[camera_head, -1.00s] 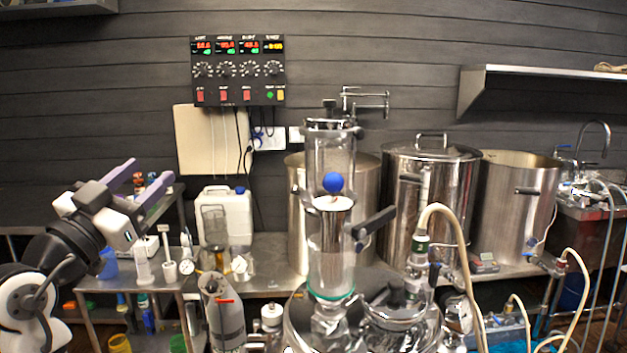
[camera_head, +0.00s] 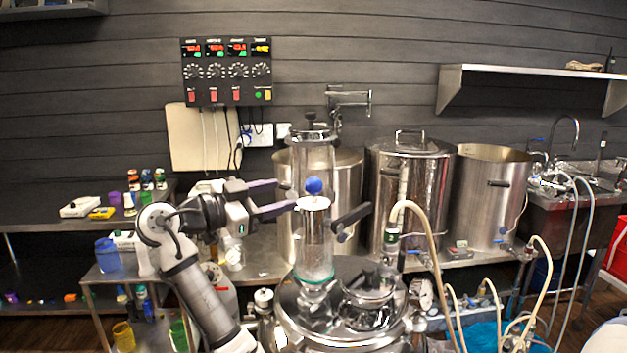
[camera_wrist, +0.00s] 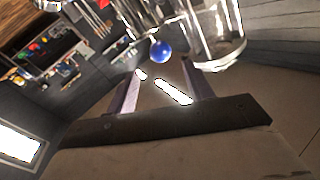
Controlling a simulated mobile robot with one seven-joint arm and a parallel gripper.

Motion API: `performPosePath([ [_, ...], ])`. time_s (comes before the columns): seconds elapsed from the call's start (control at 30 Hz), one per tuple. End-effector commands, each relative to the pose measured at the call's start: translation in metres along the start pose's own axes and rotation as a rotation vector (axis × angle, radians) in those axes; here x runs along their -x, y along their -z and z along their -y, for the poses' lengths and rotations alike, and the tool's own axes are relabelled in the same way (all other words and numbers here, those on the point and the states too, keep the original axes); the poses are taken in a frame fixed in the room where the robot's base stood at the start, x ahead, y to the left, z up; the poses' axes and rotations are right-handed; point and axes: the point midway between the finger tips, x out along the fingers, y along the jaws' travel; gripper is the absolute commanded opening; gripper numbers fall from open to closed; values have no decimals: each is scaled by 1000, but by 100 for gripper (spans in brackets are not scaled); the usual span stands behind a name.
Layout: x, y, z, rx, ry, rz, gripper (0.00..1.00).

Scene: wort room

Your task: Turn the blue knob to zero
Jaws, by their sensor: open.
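The blue knob (camera_head: 314,186) is a round ball on top of a clear glass and steel column (camera_head: 314,240) in the middle of the head view. No scale or zero mark can be made out on it. My gripper (camera_head: 292,196) is open and empty, just left of the knob, with its purple fingers pointing right toward it. In the wrist view the blue knob (camera_wrist: 161,51) appears just beyond the fingertips, roughly in line with the gap between them. The fingers appear apart from the knob.
The column rises from a steel vessel (camera_head: 340,310) with a black-handled valve (camera_head: 352,215) close right of it. Large steel pots (camera_head: 410,195) stand behind. Pale hoses (camera_head: 415,225) loop at the right. A control panel (camera_head: 226,72) hangs on the wall.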

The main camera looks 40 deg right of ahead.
Motion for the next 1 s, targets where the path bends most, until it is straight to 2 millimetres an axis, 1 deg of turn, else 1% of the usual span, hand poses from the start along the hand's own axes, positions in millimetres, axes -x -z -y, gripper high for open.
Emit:
performPosePath([
  [0.03, -14, 5, 0, 2, -4, -1, 52],
  [0.2, -50, 5, 0, 3, -3, 0, 52],
  [0.3, -68, 4, 0, 2, -3, 0, 52],
  [0.43, -85, 3, 1, 2, -1, -1, 52],
  [0.6, -95, 1, 1, 1, 2, -1, 52],
  [0.87, -96, 0, 0, 0, 2, 0, 52],
  [0.9, -96, 0, 0, 0, 2, 0, 51],
  [1.0, -96, 0, 0, 0, 2, 0, 38],
])
